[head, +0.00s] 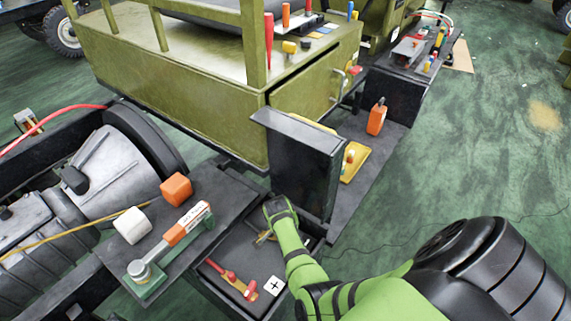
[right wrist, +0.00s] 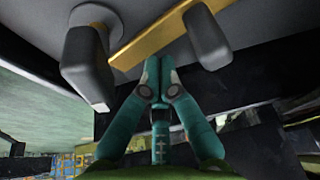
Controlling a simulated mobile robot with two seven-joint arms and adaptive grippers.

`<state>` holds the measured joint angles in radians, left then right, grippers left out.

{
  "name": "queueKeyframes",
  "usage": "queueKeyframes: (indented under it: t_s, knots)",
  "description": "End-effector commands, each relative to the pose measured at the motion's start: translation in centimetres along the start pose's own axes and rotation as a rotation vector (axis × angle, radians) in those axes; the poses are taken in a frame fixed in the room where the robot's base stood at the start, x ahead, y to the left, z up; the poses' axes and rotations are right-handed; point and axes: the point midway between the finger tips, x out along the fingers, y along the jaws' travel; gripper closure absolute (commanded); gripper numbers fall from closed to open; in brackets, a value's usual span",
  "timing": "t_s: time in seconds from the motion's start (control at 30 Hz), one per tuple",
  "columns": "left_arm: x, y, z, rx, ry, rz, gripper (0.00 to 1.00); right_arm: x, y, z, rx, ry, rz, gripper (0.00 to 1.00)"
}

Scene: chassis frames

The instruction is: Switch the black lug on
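An open dark battery box (head: 215,290) lies at the lower middle of the head view. In it, a brass bar (head: 262,238) shows partly beside my right gripper (head: 278,207); the gripper covers the rest. In the right wrist view a brass bar (right wrist: 150,42) runs between two dark grey-black blocks, the left one (right wrist: 90,62) and the right one (right wrist: 207,38). These look like the black lug's parts, though I cannot be sure. My right gripper (right wrist: 155,65) has its fingertips together just below the bar, between the blocks. Whether they touch it is unclear. My left gripper is not in view.
A red lug (head: 230,276) and a plus label (head: 274,285) sit in the box. An upright black panel (head: 298,165) stands behind my gripper.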

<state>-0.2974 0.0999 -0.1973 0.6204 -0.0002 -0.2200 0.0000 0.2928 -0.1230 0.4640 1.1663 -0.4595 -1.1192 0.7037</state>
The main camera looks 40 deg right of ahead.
Motion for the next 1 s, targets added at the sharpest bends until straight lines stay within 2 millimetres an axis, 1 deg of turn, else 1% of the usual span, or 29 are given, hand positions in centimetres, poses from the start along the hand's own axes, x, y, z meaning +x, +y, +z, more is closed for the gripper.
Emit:
queueKeyframes:
  t_s: [0.07,0.13,0.3,0.4,0.83,1.0]
  knots:
    - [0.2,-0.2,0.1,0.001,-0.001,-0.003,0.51,0.0,0.0,0.1,0.055,-0.002,0.018,1.0]
    - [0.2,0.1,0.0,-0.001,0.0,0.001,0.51,0.0,0.0,0.1,0.097,-0.002,0.033,1.0]
    - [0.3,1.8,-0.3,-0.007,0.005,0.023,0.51,-0.1,0.1,0.3,0.16,-0.001,0.056,1.0]
    - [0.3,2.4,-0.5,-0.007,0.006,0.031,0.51,-0.1,0.2,0.3,0.174,-0.001,0.061,1.0]
    - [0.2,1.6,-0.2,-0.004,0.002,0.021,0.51,-0.2,0.2,0.3,0.175,0.0,0.062,1.0]
    - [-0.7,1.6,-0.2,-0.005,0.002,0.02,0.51,-1.0,0.2,-0.1,0.175,0.0,0.061,1.0]
